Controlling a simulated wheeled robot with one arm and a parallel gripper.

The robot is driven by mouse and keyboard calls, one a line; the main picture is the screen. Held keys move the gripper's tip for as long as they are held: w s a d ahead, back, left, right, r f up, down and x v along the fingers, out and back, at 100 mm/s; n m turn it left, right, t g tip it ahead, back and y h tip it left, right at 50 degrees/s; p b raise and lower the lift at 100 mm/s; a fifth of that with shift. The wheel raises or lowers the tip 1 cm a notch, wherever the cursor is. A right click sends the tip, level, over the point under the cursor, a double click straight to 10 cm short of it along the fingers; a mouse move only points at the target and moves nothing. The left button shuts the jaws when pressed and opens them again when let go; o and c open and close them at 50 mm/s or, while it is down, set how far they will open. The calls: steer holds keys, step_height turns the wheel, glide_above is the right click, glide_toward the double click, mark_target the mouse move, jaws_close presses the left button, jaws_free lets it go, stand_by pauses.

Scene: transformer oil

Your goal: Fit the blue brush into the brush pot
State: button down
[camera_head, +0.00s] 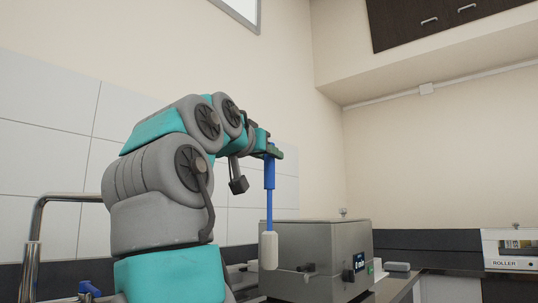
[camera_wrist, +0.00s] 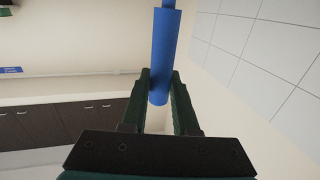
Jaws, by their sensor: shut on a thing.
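The blue brush (camera_head: 269,200) hangs upright from my gripper (camera_head: 272,152) in the head view, with its blue handle at the top and its white head at the bottom. In the wrist view the blue handle (camera_wrist: 165,50) sits between the two dark green fingers of my gripper (camera_wrist: 159,88), which is shut on it near the handle's end. The white head hangs in front of the grey box in the head view; I cannot tell whether it touches anything. I cannot make out the brush pot in either view.
A grey metal box with a small display (camera_head: 320,258) stands on the counter behind the brush. A small grey block (camera_head: 397,267) lies right of it. A white device marked ROLLER (camera_head: 510,250) is at the far right. A metal faucet (camera_head: 36,235) stands at the left. The air above the box is clear.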

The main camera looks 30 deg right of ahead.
steer(key=b, duration=0.7)
glide_above(269, 226)
steer(key=shift+w+d+f, duration=0.1)
steer(key=shift+f, duration=3.75)
steer(key=shift+f+b, duration=3.7)
steer(key=shift+f, duration=0.15)
steer(key=shift+r, duration=0.2)
